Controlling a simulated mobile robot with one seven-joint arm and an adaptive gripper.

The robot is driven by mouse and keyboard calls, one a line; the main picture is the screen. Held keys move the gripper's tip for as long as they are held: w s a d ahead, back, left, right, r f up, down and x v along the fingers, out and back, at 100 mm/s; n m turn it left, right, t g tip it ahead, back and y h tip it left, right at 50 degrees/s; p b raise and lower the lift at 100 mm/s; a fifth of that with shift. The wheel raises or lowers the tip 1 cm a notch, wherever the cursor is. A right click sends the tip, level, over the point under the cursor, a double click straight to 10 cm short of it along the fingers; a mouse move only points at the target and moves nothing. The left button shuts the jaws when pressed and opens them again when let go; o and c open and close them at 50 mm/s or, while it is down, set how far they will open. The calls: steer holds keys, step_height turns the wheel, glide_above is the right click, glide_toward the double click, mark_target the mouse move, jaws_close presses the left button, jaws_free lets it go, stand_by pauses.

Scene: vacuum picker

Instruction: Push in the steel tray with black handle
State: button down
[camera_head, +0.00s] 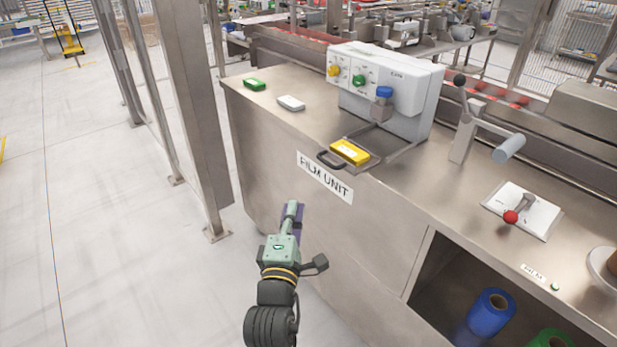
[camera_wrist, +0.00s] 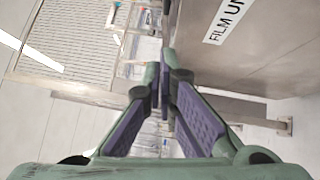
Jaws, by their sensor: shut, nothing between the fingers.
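The steel tray (camera_head: 374,158) with a black handle (camera_head: 330,160) sticks out from the front of the white machine on the steel counter. A yellow box (camera_head: 350,151) lies on it just behind the handle. The handle reaches to about the counter's front edge. My gripper (camera_head: 293,207) is in front of the counter, below and to the left of the handle, apart from it. In the wrist view my gripper (camera_wrist: 163,95) has its purple-padded fingers together, with nothing between them. The tray is not seen in the wrist view.
The white machine (camera_head: 408,90) has coloured knobs. A green box (camera_head: 254,84) and a white box (camera_head: 291,103) lie on the counter left of it. A lever with a grey grip (camera_head: 508,149) stands to the right. A steel post (camera_head: 188,100) stands left; floor there is clear.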

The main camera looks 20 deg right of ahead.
steer(key=w+b, duration=0.1)
steer(key=b, duration=0.3)
steer(key=w+d+b, duration=0.1)
steer(key=b, duration=0.4)
steer(key=shift+d+f, duration=0.25)
steer(key=shift+f, duration=0.1)
steer(key=shift+w+b, duration=0.1)
steer(key=shift+b, duration=0.75)
steer(key=w+d+r+p, duration=0.2)
steer(key=w+d+p, duration=0.1)
steer(key=w+d, duration=0.4)
steer(key=shift+w+r+p, duration=0.2)
steer(key=shift+w+p, duration=0.15)
steer(key=shift+w, duration=0.15)
